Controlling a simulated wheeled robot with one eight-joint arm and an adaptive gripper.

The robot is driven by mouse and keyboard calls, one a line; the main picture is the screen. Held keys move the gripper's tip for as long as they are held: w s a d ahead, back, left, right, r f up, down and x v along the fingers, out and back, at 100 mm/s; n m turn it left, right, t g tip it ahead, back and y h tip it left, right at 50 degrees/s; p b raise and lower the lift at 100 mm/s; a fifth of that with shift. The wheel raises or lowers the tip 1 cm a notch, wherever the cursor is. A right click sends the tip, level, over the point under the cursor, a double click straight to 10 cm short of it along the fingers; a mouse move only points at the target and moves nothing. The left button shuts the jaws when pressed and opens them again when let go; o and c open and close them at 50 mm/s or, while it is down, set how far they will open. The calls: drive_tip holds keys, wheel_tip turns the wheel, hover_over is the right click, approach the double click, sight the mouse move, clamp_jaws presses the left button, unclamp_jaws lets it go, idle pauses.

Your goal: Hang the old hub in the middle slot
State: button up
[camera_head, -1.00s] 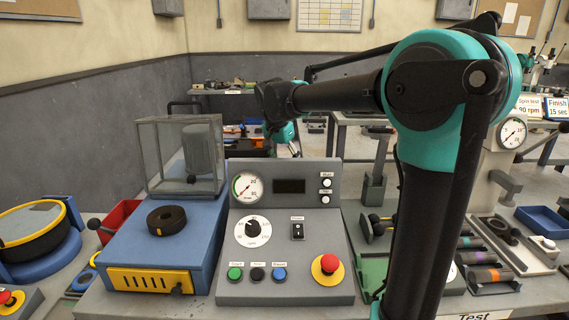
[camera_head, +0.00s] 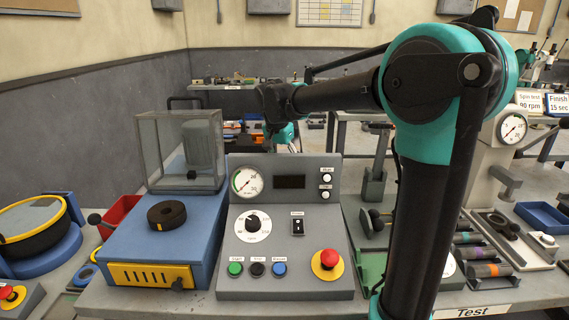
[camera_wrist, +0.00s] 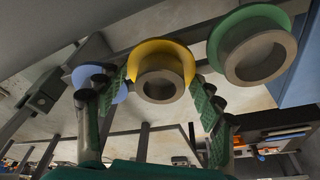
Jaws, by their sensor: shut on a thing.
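In the wrist view my gripper (camera_wrist: 160,82) has its two green-padded fingers closed on either side of a grey hub with a yellow flange (camera_wrist: 160,72). The hub's round open end faces the camera. A similar hub with a green flange (camera_wrist: 252,48) is to its right, and a blue-flanged one (camera_wrist: 88,76) is to its left, partly behind the finger. A dark bar (camera_wrist: 205,30) runs behind them. I cannot tell whether the held hub rests in a slot. In the head view my gripper is largely hidden behind the control panel (camera_head: 285,230).
A blue machine (camera_head: 150,240) with a clear guard (camera_head: 180,150) and a black ring (camera_head: 166,215) stands left of the panel. Several coloured cylinders (camera_head: 483,254) lie at right beside a press with a dial (camera_head: 513,128). My arm crosses above the bench.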

drive_tip(key=shift+f, duration=0.15)
drive_tip(key=o, duration=1.7)
drive_tip(key=v, duration=1.2)
drive_tip(key=shift+s, duration=0.1)
